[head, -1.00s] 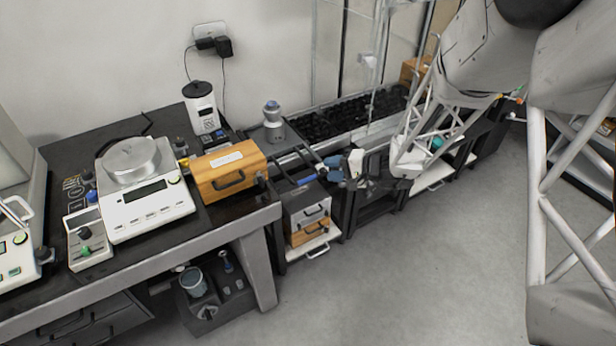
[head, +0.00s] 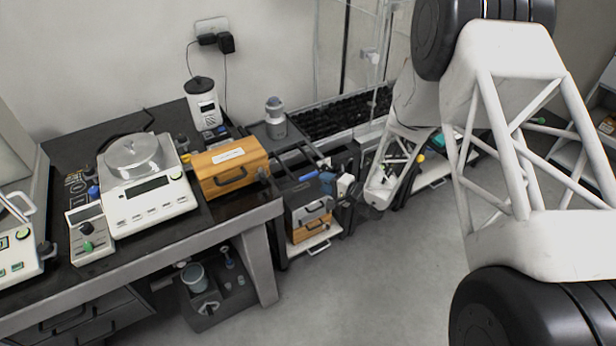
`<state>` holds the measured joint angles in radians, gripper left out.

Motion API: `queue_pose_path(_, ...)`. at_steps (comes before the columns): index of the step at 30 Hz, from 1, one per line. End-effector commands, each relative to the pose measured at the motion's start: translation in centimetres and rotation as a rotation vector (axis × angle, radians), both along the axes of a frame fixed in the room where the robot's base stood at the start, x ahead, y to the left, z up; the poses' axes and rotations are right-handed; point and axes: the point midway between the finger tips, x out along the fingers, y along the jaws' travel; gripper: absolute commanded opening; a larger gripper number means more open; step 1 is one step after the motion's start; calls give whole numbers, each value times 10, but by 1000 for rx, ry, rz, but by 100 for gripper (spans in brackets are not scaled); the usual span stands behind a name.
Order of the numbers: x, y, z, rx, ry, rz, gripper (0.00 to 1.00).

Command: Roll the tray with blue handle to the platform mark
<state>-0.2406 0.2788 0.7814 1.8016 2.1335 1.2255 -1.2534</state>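A dark tray (head: 258,131) stands at the back, right of the black table, with a grey bottle (head: 275,120) on it. A blue handle (head: 308,177) shows in front of and to the right of it, above a low cart; the rails between them are dark and partly hidden, so I cannot tell for sure how they join. My gripper (head: 326,181) is small, at the end of my white lattice arm, just right of the blue handle. Whether its fingers touch the handle or are open or shut is too small to tell. No platform mark is clearly visible.
A balance (head: 150,205) and a wooden box (head: 228,180) stand on the black table (head: 150,262). Grey and orange drawer boxes (head: 308,228) sit on a low shelf near my gripper. Grey floor (head: 360,290) is clear in front. A glass-fronted enclosure stands behind.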

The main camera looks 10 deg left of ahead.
Motion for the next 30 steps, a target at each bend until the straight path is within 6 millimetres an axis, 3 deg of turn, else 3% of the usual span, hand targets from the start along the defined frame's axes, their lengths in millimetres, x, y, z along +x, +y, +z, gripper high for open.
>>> queue_pose_path(8, 3, 7, -1, 0, 0, 1, 39)
queue_pose_path(24, 24, 60, -12, -1, 1, 2, 39)
queue_pose_path(30, 28, 70, -14, 0, 0, 1, 39)
